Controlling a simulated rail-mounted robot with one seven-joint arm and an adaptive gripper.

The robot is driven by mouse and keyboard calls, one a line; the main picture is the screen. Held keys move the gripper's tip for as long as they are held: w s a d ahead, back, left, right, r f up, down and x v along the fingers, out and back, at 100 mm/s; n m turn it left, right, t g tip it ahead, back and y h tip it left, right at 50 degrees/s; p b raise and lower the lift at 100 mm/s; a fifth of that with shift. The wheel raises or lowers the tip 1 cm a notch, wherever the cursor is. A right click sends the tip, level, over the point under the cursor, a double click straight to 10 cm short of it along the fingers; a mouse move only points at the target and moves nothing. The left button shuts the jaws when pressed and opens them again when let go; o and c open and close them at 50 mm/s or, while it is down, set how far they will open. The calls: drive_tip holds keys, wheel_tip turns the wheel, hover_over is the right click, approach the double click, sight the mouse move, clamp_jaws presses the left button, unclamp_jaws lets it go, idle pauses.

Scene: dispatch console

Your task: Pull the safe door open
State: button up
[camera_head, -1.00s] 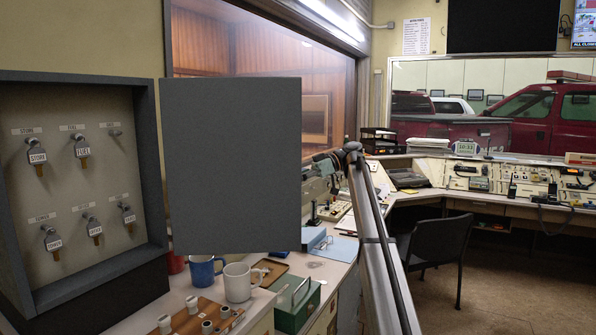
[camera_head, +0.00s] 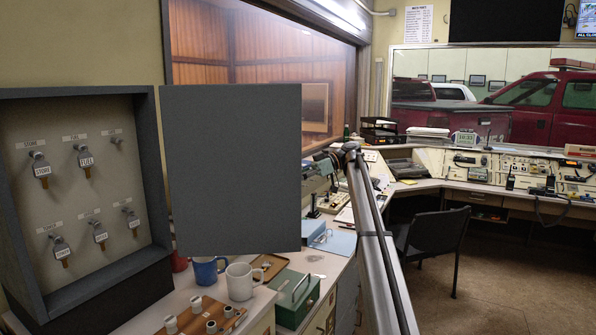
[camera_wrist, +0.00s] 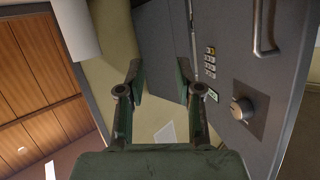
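The grey safe (camera_head: 158,170) stands at the left of the head view, with several tagged keys (camera_head: 84,160) on hooks inside. Its door (camera_head: 232,165) is swung wide open, its plain inner face towards the head camera. In the wrist view, a grey panel that looks like the door's outer face (camera_wrist: 222,25) carries a keypad (camera_wrist: 210,62), a round knob (camera_wrist: 241,108) and a bar handle (camera_wrist: 263,28). My gripper (camera_wrist: 159,92) is open and empty, left of the keypad and apart from the handle. In the head view the door hides it.
Mugs (camera_head: 240,281), a wooden board with small white items (camera_head: 205,318) and a green box (camera_head: 295,297) sit on the counter below the door. My arm rises right of the door. A black chair (camera_head: 436,240) stands farther right, with open floor around it.

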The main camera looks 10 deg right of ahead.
drive_tip(key=shift+w+d+r+p, duration=0.15)
drive_tip(key=shift+w+p, duration=0.55)
drive_tip(key=shift+p, duration=1.9)
drive_tip(key=shift+w+d+r+p, duration=0.15)
drive_tip(key=shift+w+p, duration=0.55)
drive_tip(key=shift+p, duration=1.9)
drive_tip(key=w+p, duration=0.1)
drive_tip(key=p, duration=0.6)
drive_tip(key=shift+w+d+f, duration=0.15)
drive_tip(key=shift+w+f+p, duration=0.1)
drive_tip(key=shift+f+p, duration=0.05)
drive_tip(key=shift+p, duration=0.25)
